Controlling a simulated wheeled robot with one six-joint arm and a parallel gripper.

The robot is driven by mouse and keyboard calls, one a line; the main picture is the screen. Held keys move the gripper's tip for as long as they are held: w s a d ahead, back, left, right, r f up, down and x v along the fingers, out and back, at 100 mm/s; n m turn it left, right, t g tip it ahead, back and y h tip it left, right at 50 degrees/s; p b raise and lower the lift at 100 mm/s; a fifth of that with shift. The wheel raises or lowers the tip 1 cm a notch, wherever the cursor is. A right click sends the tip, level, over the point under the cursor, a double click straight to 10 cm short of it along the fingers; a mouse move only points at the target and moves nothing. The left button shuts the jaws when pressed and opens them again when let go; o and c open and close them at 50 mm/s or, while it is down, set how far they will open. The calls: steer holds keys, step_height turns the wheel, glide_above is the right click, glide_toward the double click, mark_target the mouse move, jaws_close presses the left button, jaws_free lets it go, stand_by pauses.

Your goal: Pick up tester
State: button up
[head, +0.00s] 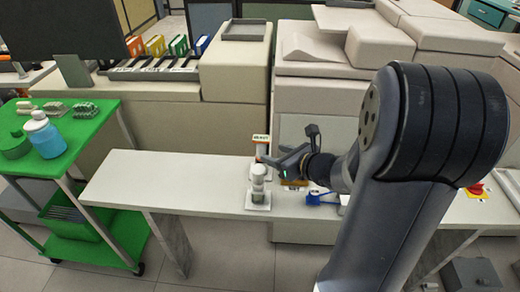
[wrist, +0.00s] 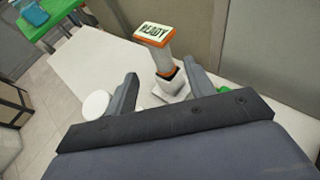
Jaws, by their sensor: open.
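The likely tester (head: 261,143) is an upright device with an orange frame and a display reading READY. It stands in a pale holder on the white bench (head: 150,180); the display also shows in the wrist view (wrist: 166,33), with the shaft and the square holder below it. My gripper (head: 285,146) is open and beside it. In the wrist view the fingers (wrist: 159,70) are spread, with the tester's shaft and holder showing between and beyond them. I cannot tell whether a finger touches it.
A pale canister (head: 259,181) on a white base stands close in front of the tester. A blue item (head: 322,198) lies to the right. A red-and-yellow button (head: 475,189) is farther right. The bench's left part is clear. A green cart (head: 95,125) stands at left; copiers stand behind.

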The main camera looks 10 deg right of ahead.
mark_target(264, 148)
steer(key=x, duration=0.7)
steer(key=shift+w+a+r, duration=0.15)
steer(key=shift+w, duration=0.25)
steer(key=c, duration=1.1)
